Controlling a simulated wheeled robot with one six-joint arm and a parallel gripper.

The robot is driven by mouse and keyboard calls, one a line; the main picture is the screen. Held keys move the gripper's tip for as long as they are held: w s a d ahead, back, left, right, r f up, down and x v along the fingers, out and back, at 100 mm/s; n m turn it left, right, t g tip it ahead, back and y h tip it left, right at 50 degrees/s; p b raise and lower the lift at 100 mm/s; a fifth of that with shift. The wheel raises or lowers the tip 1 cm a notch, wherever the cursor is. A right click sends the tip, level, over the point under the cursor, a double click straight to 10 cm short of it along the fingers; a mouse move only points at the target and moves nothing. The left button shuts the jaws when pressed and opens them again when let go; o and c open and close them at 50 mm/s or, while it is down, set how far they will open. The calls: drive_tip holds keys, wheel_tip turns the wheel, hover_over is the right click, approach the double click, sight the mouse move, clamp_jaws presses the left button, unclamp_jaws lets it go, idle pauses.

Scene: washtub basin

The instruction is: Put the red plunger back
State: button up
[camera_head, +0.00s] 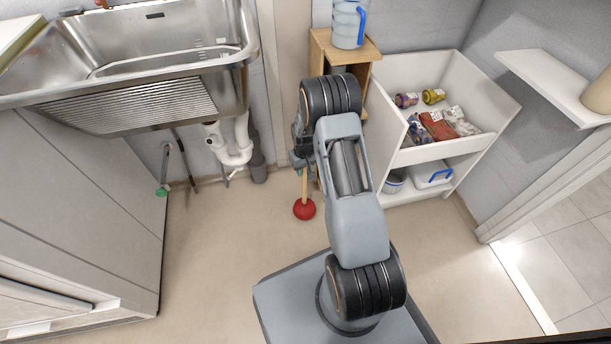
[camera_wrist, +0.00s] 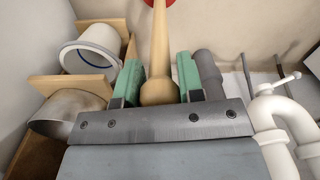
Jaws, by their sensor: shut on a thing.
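The red plunger (camera_head: 304,209) hangs cup-down from my gripper (camera_head: 301,160), left of the wooden shelf. I cannot tell whether the cup touches the floor. In the wrist view its wooden handle (camera_wrist: 159,45) runs between the green pads of my gripper (camera_wrist: 158,75), with the rounded handle end near the palm. The red cup (camera_wrist: 158,2) shows only as a sliver at the top edge. My gripper is shut on the handle. My arm hides part of the gripper in the head view.
A steel sink (camera_head: 150,50) with white drain pipes (camera_head: 236,148) is to the left. A green-ended stick (camera_head: 163,190) leans below it. The wooden shelf (camera_head: 318,60) bears a water jug (camera_head: 348,25). A white cabinet (camera_head: 455,152) stands right. The floor at front left is clear.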

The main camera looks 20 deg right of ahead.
drive_tip(key=shift+w+d+f, duration=0.1)
drive_tip(key=shift+d+f, duration=0.05)
drive_tip(key=shift+f, duration=0.1)
drive_tip(key=shift+w+d+f+b, duration=0.1)
drive_tip(key=shift+d+f+b, duration=0.05)
drive_tip(key=shift+f+b, duration=0.65)
drive_tip(key=shift+w+d+f+b, duration=0.1)
drive_tip(key=shift+f+b, duration=0.35)
drive_tip(key=shift+f, duration=0.55)
drive_tip(key=shift+f, duration=0.2)
drive_tip(key=o, duration=1.1)
